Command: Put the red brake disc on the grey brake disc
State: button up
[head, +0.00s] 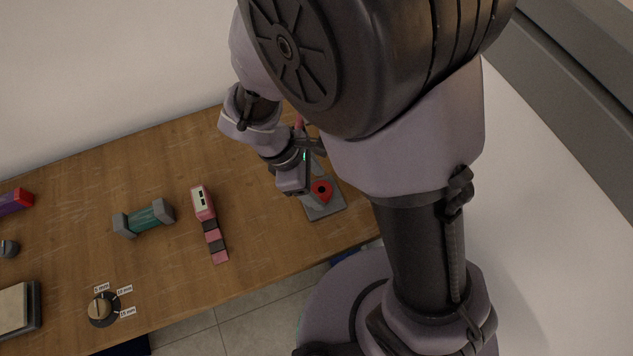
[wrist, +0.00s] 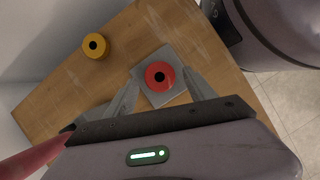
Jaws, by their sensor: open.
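The red brake disc (head: 321,190) is a ring with a dark centre hole, and it also shows in the wrist view (wrist: 152,84). It lies on a square grey plate (head: 326,211) near the table's right end; the plate shows around it in the wrist view (wrist: 152,55). My gripper (wrist: 157,74) is open above the plate, its two fingers on either side of the red disc in the picture. I cannot tell how high the tips are. No grey brake disc is clearly recognisable; a small grey round piece (head: 9,249) sits at the far left.
A yellow ring (wrist: 95,45) stands beyond the plate. On the table (head: 170,280) are a pink-and-black tool (head: 210,225), a teal block with grey ends (head: 144,218), a dial (head: 103,309) and a tray (head: 35,310). A wall runs behind.

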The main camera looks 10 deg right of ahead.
jog(key=p+v, duration=0.4)
jog(key=v, duration=0.7)
jog(key=shift+r, duration=0.3)
jog(key=shift+s, duration=0.1)
